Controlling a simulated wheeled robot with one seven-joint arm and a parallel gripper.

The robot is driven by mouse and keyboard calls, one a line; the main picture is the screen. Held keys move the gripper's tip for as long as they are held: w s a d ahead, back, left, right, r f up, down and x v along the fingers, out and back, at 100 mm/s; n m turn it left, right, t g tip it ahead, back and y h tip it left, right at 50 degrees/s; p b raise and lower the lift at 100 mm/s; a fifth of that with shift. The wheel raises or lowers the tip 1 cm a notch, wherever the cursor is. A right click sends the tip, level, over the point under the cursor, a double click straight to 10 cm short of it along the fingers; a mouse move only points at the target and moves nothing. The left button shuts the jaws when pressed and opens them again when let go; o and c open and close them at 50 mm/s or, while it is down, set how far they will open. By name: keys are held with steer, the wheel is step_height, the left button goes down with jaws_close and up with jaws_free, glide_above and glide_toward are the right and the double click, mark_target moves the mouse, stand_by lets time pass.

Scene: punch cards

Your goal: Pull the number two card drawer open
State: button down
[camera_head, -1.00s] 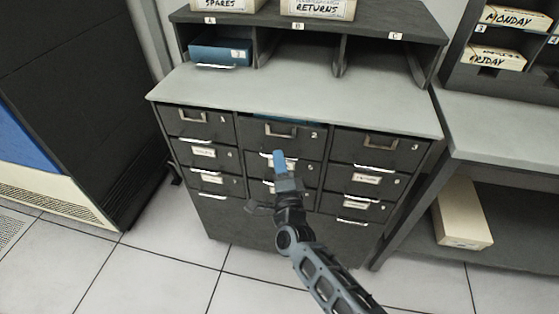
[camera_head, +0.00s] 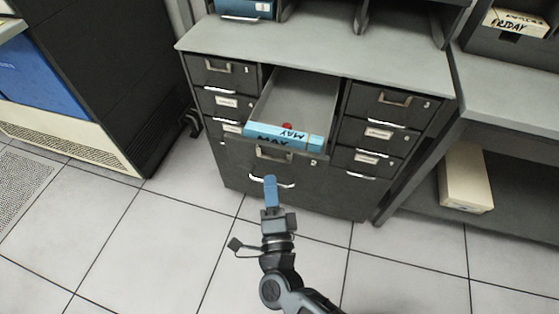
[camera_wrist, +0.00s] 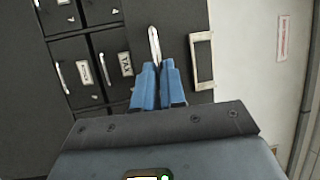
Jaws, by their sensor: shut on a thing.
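The number two drawer (camera_head: 316,163) is pulled far out of the middle column, its tray (camera_head: 300,95) open to view. Its front has a label frame (camera_head: 273,153) and, below it, a silver pull (camera_head: 284,184). My gripper (camera_head: 270,190) is at this pull, with its blue fingers close together. In the wrist view my gripper (camera_wrist: 156,88) is closed around the end of the silver pull (camera_wrist: 154,42), beside the label frame (camera_wrist: 203,60). A blue card box marked MAY (camera_head: 290,137) lies at the front of the tray.
A small red thing (camera_head: 287,126) shows in the tray by the blue box. Other drawers of the cabinet (camera_head: 220,73) are shut on both sides. A shelf unit with a cream box (camera_head: 466,180) stands at right. The tiled floor in front is clear.

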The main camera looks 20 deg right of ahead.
steer(key=shift+s+a+f, duration=0.1)
steer(key=shift+s+a, duration=0.75)
steer(key=shift+s, duration=0.35)
steer(key=shift+s+a, duration=0.85)
steer(key=shift+s, duration=0.3)
steer(key=c, duration=1.2)
jaws_free()
steer(key=b+v, duration=0.2)
steer(key=v, duration=0.5)
steer(key=shift+s, duration=0.35)
steer(key=shift+a, duration=0.1)
steer(key=s+d+r+n+g+y, duration=0.2)
steer(key=s+d+r+n, duration=0.6)
steer(key=s+n, duration=0.2)
steer(key=s+d+r+n+g+y, duration=0.2)
steer(key=s+d+r+n, duration=0.6)
steer(key=s, duration=0.3)
steer(key=shift+d+r+n+g, duration=0.3)
steer(key=shift+n, duration=0.6)
